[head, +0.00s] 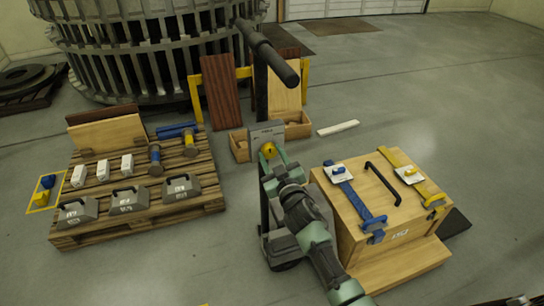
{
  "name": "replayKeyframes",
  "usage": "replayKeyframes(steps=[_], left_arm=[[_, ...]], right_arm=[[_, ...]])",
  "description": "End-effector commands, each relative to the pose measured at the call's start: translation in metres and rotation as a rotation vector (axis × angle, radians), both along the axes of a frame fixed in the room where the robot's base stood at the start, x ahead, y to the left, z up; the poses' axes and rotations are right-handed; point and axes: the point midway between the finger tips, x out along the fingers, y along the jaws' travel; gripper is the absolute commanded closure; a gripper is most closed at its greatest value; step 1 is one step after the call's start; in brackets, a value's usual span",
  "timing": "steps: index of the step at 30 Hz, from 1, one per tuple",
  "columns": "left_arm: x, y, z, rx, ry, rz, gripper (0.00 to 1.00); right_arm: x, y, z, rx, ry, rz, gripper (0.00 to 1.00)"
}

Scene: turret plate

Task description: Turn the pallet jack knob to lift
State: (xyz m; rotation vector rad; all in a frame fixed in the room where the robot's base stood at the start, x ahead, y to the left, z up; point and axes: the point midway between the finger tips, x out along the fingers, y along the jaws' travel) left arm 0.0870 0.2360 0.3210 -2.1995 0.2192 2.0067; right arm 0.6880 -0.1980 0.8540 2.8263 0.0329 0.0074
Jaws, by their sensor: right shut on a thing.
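The pallet jack is a dark upright post with a thick black handle (270,52) at its top. A grey plate (262,134) with small markings, too small to read, sits partway down the post. A yellow knob (268,149) is on the front of this plate, partly hidden by my gripper. My right gripper (268,155) reaches up from the lower right and is shut on the knob. My wrist and forearm cover much of the jack's lower part. My left gripper is not in view.
A wooden crate (340,215) with blue and yellow straps stands close to the right of my arm. A wooden pallet (140,226) with grey weights, white blocks and boards lies to the left. Wooden bins (298,130) stand behind the jack. Floor at right is open.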

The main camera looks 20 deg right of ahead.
Motion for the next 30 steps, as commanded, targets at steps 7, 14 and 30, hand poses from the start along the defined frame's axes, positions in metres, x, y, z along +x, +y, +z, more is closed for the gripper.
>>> replayKeyframes(steps=[7,14,30], left_arm=[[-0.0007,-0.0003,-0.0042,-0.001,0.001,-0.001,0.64],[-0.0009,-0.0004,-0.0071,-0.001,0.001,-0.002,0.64],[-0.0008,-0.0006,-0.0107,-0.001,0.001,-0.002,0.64]], right_arm=[[-0.0001,0.0008,-0.0012,-0.218,-0.008,0.002,0.99],[-0.0001,0.0010,-0.0017,-0.421,-0.014,0.001,0.99],[-0.0001,0.0015,-0.0016,-0.705,-0.024,0.001,0.99]])
